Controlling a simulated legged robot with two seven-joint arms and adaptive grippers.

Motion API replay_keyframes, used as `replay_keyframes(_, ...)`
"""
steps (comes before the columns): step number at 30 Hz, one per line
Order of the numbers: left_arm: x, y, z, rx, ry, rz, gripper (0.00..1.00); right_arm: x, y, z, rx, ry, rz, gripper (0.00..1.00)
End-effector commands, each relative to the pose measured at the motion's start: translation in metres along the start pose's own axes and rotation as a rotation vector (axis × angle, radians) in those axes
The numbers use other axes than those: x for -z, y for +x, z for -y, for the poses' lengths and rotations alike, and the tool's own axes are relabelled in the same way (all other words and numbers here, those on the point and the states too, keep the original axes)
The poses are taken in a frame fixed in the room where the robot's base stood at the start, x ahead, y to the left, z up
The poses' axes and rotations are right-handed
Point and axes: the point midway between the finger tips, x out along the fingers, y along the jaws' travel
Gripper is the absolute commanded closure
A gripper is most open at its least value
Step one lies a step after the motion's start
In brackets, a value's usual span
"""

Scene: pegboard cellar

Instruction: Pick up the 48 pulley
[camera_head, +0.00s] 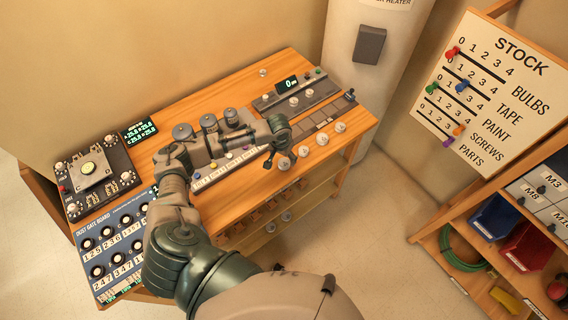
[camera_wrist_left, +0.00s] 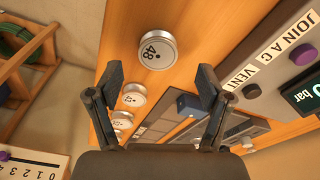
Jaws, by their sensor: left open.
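The 48 pulley (camera_wrist_left: 156,49) is a round silver disc with "48" on its pale top. In the left wrist view it lies flat on the wooden bench top, just beyond my fingertips and apart from them. In the head view it appears to be the leftmost pulley (camera_head: 285,163) of the row along the bench's front edge. My left gripper (camera_head: 278,152) is over the bench beside that pulley. My right gripper is not in view.
More silver pulleys (camera_head: 322,139) (camera_wrist_left: 133,95) continue the row. A grey tray (camera_head: 322,117) and a panel with a green display (camera_head: 287,85) lie behind it. A dust gate board (camera_head: 117,240) is at the left. A stock board (camera_head: 490,90) and shelf stand right, across open floor.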

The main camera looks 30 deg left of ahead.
Motion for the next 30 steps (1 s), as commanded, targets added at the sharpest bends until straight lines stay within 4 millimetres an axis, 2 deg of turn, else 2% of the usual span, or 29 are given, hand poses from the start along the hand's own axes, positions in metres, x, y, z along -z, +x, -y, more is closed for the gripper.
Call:
replay_keyframes(6,-0.002,0.033,-0.002,0.001,0.000,0.002,0.21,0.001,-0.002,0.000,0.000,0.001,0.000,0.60)
replay_keyframes(15,-0.002,0.040,-0.001,0.001,0.001,0.000,0.21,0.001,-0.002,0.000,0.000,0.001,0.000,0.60)
replay_keyframes(17,-0.002,0.039,-0.001,0.001,0.001,0.000,0.34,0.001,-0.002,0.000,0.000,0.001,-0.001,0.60)
replay_keyframes(23,-0.002,0.039,-0.001,0.001,0.001,0.000,0.84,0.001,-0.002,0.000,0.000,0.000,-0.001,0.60)
replay_keyframes(24,-0.002,0.039,-0.001,0.001,0.001,0.001,0.87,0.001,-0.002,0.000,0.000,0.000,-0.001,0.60)
replay_keyframes(30,-0.002,0.039,-0.001,0.001,0.001,0.000,0.87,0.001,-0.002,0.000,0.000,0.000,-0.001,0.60)
